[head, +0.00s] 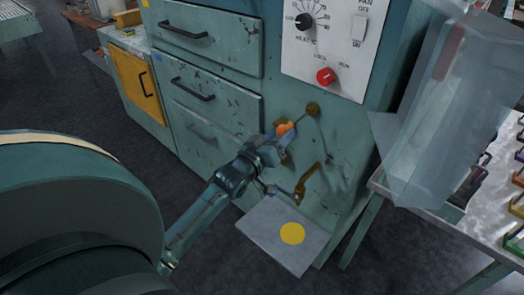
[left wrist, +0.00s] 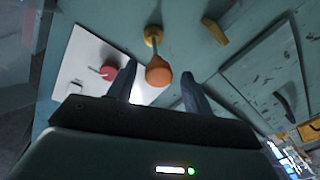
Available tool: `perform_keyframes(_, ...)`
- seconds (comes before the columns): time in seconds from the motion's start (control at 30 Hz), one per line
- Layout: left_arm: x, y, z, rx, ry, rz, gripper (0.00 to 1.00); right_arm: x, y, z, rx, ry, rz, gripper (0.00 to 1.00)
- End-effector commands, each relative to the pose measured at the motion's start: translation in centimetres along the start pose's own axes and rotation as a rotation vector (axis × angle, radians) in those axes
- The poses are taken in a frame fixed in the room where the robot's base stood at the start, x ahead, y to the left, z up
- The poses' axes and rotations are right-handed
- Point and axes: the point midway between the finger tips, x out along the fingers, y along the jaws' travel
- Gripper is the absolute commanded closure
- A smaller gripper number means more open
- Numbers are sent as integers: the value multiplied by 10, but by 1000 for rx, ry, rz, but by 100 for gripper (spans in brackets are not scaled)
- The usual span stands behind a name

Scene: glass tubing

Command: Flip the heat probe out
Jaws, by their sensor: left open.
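The heat probe looks to be the orange bulb (head: 285,128) on a thin rod from a brass pivot (head: 313,108) on the front of the teal cabinet. In the left wrist view the orange bulb (left wrist: 158,76) hangs from its brass mount (left wrist: 153,36). My left gripper (head: 281,145) is open at the bulb. In the left wrist view its two fingers stand on either side of the bulb, with gaps between. I cannot tell whether either finger touches it. My right gripper is not in view.
A brass lever (head: 305,183) sits below on the cabinet. A grey foot plate (head: 262,243) with a yellow disc (head: 292,233) lies low in front. Above is a white control panel with a red knob (head: 325,76). A translucent panel (head: 440,110) stands right, beside a table.

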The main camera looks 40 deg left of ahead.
Motion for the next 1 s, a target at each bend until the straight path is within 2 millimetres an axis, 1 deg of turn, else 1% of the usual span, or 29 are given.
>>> perform_keyframes(0.03, -12, -1, 2, 0, -3, -1, 49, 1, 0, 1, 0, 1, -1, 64)
perform_keyframes(0.1, -29, -1, 2, 0, -3, -2, 49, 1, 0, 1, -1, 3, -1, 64)
perform_keyframes(0.3, -72, -1, 2, -1, -3, -2, 49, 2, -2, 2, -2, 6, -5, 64)
perform_keyframes(0.4, -88, -1, 2, -1, -3, -3, 49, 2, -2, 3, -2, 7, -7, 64)
perform_keyframes(0.5, -99, -1, 2, -1, -3, -2, 49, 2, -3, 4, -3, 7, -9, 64)
perform_keyframes(0.7, -108, -1, 0, -1, -1, -2, 49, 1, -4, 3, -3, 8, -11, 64)
perform_keyframes(1.0, -108, -1, 0, 0, 0, -2, 49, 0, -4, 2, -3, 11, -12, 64)
